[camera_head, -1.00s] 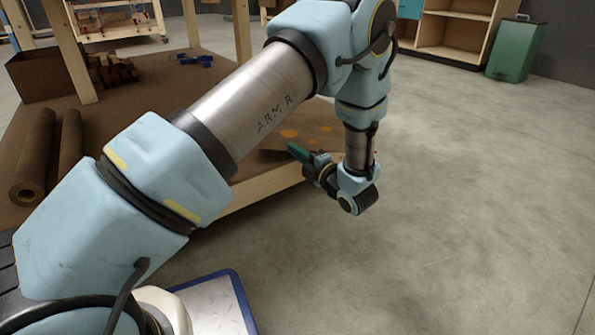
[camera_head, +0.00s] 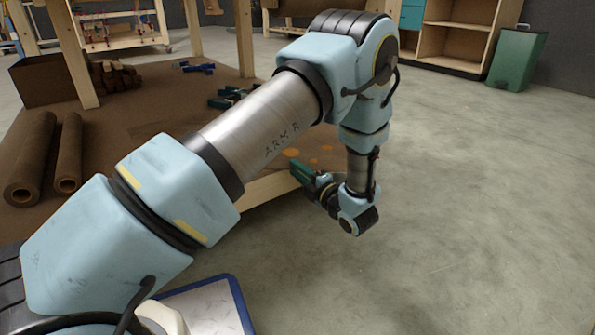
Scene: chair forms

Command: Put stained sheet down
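The stained sheet (camera_head: 318,154) is brown with orange blotches. It lies flat at the right end of the low brown surface, partly hidden behind my arm. My gripper (camera_head: 301,172) has green fingers and is at the sheet's near edge, pointing left. The fingers are small here. I cannot tell whether they are open or still pinch the sheet's edge.
The low brown platform (camera_head: 110,190) has a pale wooden edge and carries brown rolls (camera_head: 30,155), wood blocks (camera_head: 115,75) and clamps (camera_head: 195,68). A green bin (camera_head: 517,60) and shelves stand back right. The floor at right is clear.

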